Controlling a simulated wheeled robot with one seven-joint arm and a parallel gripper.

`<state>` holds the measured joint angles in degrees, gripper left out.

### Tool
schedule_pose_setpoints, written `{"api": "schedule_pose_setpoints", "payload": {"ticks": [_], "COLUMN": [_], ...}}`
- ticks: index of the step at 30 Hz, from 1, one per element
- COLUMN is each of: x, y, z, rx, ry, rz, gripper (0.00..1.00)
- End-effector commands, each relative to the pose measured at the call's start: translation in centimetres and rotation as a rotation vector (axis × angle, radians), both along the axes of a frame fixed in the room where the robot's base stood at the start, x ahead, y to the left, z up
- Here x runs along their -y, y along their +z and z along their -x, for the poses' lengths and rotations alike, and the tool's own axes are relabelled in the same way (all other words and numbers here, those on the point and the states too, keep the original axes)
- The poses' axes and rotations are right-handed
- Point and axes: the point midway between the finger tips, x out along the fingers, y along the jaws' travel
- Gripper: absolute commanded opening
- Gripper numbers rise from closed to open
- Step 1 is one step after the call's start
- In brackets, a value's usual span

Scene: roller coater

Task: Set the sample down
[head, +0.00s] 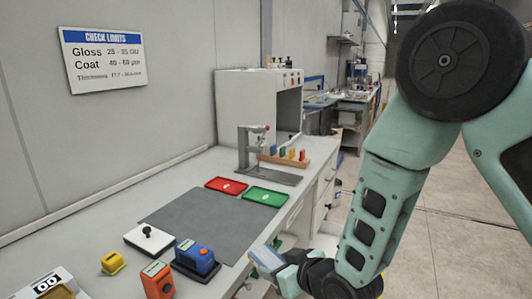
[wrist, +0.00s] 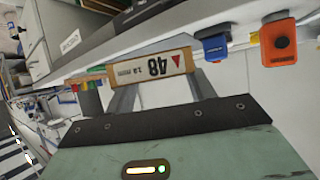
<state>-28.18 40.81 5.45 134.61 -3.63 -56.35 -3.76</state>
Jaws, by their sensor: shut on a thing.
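My gripper (head: 270,262) is shut on the sample, held beyond the front edge of the bench, beside the grey mat (head: 200,222). In the head view the sample (head: 264,256) looks like a small pale-blue panel, partly hidden by the gripper. In the wrist view the sample (wrist: 150,67) lies between the two fingers and shows a wood-edged face with a white label, "48" and a red triangle, upside down. A red tray (head: 226,185) and a green tray (head: 265,196) lie on the bench behind the mat.
A blue device (head: 196,257) and an orange device (head: 157,281) stand near the front. A white block with a black knob (head: 149,239) and a yellow item (head: 113,262) are left. A grey stand (head: 258,160) and rack of coloured pieces (head: 284,159) stand behind. The mat is bare.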

Motion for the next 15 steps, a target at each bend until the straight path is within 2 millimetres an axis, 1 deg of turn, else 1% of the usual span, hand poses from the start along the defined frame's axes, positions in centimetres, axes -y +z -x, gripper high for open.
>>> {"api": "schedule_pose_setpoints", "payload": {"ticks": [1, 2, 3, 5, 6, 8, 9, 11, 12, 15], "x": [2.6, 3.9, 5.8, 8.7, 10.7, 13.7, 15.7, 18.5, 20.3, 24.2], "y": [-2.0, -2.8, -3.9, -5.4, -6.5, -8.0, -9.0, -10.4, -11.3, -13.1], "z": [-1.2, -1.8, -2.6, -3.5, -4.0, -4.6, -4.9, -5.1, -5.2, -5.0], "rx": [-0.006, -0.005, -0.004, -0.004, -0.005, -0.005, -0.005, -0.004, -0.005, -0.003], "ry": [-0.06, -0.093, -0.138, -0.203, -0.247, -0.313, -0.356, -0.418, -0.457, -0.54], "rz": [0.003, 0.003, 0.002, 0.003, 0.003, 0.003, 0.003, 0.002, 0.003, 0.001], "gripper": [0.27, 0.27, 0.27, 0.27, 0.27, 0.27, 0.27, 0.27, 0.27, 0.27]}}
